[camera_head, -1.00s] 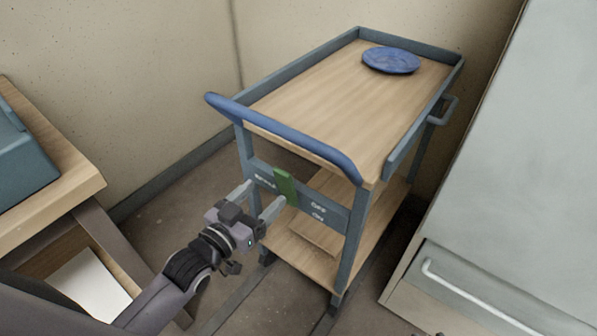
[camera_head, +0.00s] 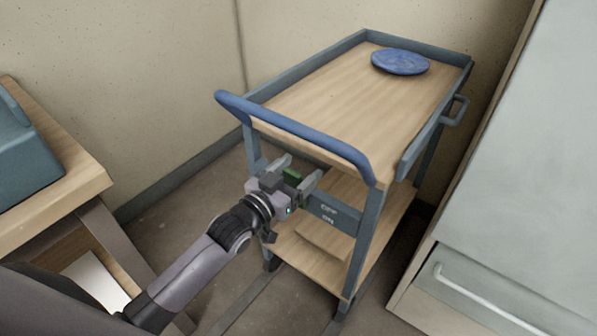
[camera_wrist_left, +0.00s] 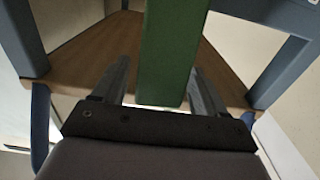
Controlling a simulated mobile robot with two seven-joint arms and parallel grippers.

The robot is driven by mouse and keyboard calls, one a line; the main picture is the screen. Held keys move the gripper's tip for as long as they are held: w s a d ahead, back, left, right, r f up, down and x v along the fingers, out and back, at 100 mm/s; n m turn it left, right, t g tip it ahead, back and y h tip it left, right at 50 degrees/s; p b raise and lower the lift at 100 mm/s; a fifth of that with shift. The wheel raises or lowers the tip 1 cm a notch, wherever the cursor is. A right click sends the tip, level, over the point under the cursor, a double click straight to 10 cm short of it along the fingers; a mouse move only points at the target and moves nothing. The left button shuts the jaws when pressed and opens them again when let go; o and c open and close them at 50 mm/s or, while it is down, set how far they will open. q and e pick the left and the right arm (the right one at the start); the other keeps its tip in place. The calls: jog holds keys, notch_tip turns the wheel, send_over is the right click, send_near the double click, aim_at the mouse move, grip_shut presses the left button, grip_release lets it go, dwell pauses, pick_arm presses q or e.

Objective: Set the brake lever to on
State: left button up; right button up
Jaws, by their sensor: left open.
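The green brake lever (camera_head: 292,174) is on the blue-grey end panel of the cart, below the blue push handle. My left gripper (camera_head: 299,168) is at the lever, open, with one finger to each side of it. In the left wrist view the lever (camera_wrist_left: 172,45) stands between the two spread fingers (camera_wrist_left: 160,70), with a gap visible on the left side. The panel (camera_head: 345,216) carries "OFF" with "ON" below it, to the right of the lever. The gripper hides part of the lever and panel. My right gripper is not in view.
The cart's top (camera_head: 320,105) holds a blue plate (camera_head: 400,61) at the far end. A blue push handle (camera_head: 295,128) runs above the gripper. A wooden table (camera_head: 50,170) stands at left, a grey cabinet (camera_head: 530,170) at right. Walls are close behind the cart.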

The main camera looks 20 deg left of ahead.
pick_arm(q)
jog(key=shift+w+d, duration=0.15)
jog(key=shift+w, duration=0.15)
